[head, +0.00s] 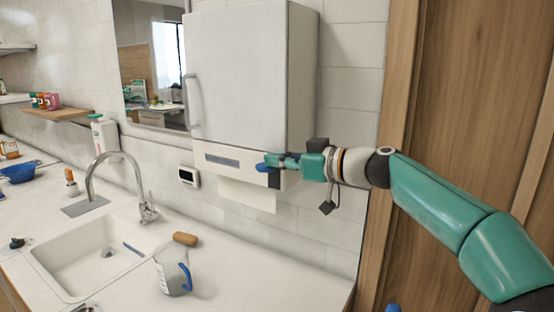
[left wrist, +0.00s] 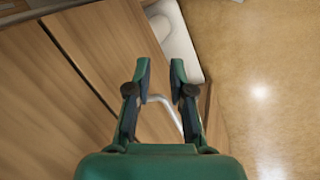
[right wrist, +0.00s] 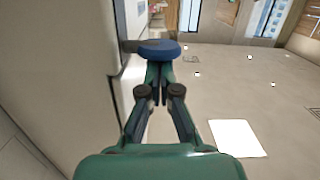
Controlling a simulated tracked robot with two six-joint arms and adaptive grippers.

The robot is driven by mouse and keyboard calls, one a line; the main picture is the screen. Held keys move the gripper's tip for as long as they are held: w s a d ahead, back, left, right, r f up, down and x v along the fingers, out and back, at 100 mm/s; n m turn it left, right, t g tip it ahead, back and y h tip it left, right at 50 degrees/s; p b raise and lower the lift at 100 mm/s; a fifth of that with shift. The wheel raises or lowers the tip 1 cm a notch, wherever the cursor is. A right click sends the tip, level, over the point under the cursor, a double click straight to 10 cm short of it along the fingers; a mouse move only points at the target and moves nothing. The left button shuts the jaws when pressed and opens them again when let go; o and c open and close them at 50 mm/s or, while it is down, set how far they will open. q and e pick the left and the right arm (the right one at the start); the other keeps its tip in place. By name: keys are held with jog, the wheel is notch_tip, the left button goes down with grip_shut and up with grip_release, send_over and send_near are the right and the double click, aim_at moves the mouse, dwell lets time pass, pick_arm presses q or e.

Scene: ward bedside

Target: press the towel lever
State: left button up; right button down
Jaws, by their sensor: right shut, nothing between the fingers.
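The white towel dispenser (head: 212,171) hangs on the wall under a tall white cabinet, with a sheet of paper towel (head: 247,196) hanging from its underside. A blue lever paddle (right wrist: 158,49) sticks out on an arm from the dispenser side in the right wrist view. It shows as a small blue end (head: 263,168) in the head view. My right gripper (head: 272,160) is shut and empty at the dispenser's right front; its fingertips (right wrist: 162,70) are right at the paddle, but I cannot tell whether they touch. My left gripper (left wrist: 160,75) is open and empty.
The counter holds a sink (head: 95,258) with a tap (head: 120,165), a clear jug (head: 172,272) with a blue handle and a brown brush (head: 185,239). A wooden door (head: 470,100) stands at right. A wooden cabinet front (left wrist: 60,75) with a bar handle lies by the left gripper.

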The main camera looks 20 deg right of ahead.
notch_tip(320, 180, down, 5)
jog(key=b, duration=0.5)
jog(key=shift+a+b, duration=0.1)
jog(key=shift+b, duration=0.25)
jog(key=s+d+r, duration=0.5)
jog(key=s+d, duration=0.1)
jog(key=s, duration=0.2)
jog(key=shift+s+d+r+b, duration=0.15)
jog(key=shift+d+r+b, duration=0.15)
jog(key=shift+r+b, duration=0.1)
jog(key=shift+r, duration=0.1)
